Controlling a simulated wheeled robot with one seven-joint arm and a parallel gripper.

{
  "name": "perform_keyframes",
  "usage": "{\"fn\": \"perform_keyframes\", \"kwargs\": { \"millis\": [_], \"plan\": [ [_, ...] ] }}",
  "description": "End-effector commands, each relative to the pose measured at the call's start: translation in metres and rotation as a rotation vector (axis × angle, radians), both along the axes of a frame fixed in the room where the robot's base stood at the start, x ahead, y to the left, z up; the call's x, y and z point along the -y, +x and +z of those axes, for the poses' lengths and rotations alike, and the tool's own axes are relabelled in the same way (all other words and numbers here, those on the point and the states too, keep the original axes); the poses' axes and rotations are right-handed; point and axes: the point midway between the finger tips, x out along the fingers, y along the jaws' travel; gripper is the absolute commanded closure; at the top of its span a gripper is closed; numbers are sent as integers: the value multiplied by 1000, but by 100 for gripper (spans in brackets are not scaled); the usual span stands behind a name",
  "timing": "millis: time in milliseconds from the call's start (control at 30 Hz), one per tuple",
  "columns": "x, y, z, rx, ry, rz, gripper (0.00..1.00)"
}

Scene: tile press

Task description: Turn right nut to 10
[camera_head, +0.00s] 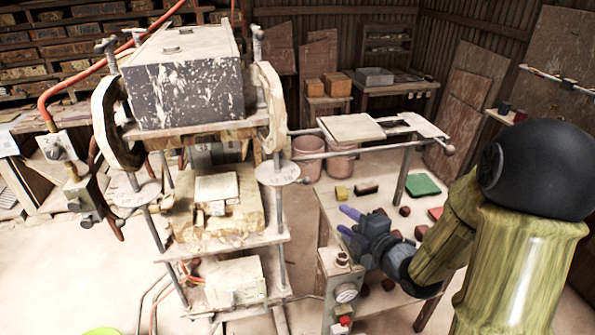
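The tile press stands at the left with a large, paint-worn grey block (188,85) on top. Its right threaded rod carries a pale round disc (278,173); faint marks show on it, but I cannot read a number. A similar left disc (138,194) sits on the left rod. I cannot make out a separate nut at the right disc. My gripper (346,221) is to the right of the press and lower in the picture than the right disc. Its two blue fingers are apart with nothing between them, pointing left toward the press.
A control box with a round gauge (346,293) and a red button (345,320) stands below my gripper. A side table holds a green tile (422,184) and several dark lumps. A rail (305,155) runs from the press to a pale plate (351,128).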

Motion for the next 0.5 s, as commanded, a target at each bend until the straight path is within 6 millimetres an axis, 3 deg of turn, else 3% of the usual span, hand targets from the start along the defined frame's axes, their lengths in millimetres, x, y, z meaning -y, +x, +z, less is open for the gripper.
{"fn": "perform_keyframes", "kwargs": {
  "millis": [100,200,500],
  "plan": [
    [-7,-5,21,143,-11,78,61],
    [-10,-7,29,206,-14,106,61],
    [-11,-8,30,221,-16,111,61]
  ]
}}
